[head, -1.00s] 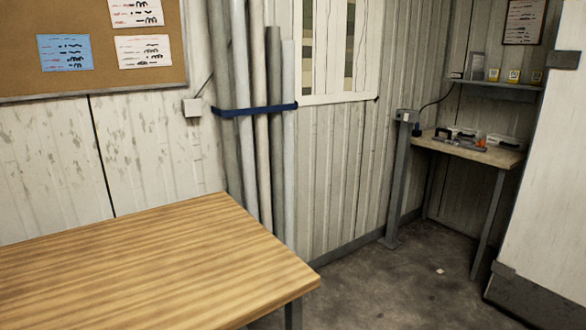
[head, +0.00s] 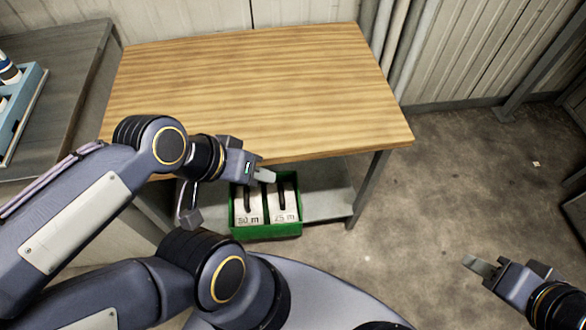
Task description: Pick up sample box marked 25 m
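The sample box marked 25 m (head: 284,207) is white with a dark handle on top. It stands in the right half of a green crate (head: 266,231) on a low grey shelf under the wooden table. A similar box marked 50 m (head: 247,212) stands beside it on the left. My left gripper (head: 264,175) is at the table's front edge, just above the crate, over the 50 m box's back end. I cannot tell its finger opening. My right gripper (head: 478,267) is far to the right, over the floor and away from the crate; its opening is unclear too.
The wooden table top (head: 250,85) is bare and overhangs the shelf (head: 325,203). A table leg (head: 369,188) stands right of the crate. A grey counter (head: 70,70) with a blue tray (head: 22,115) is at the left. The floor (head: 440,180) at right is mostly clear.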

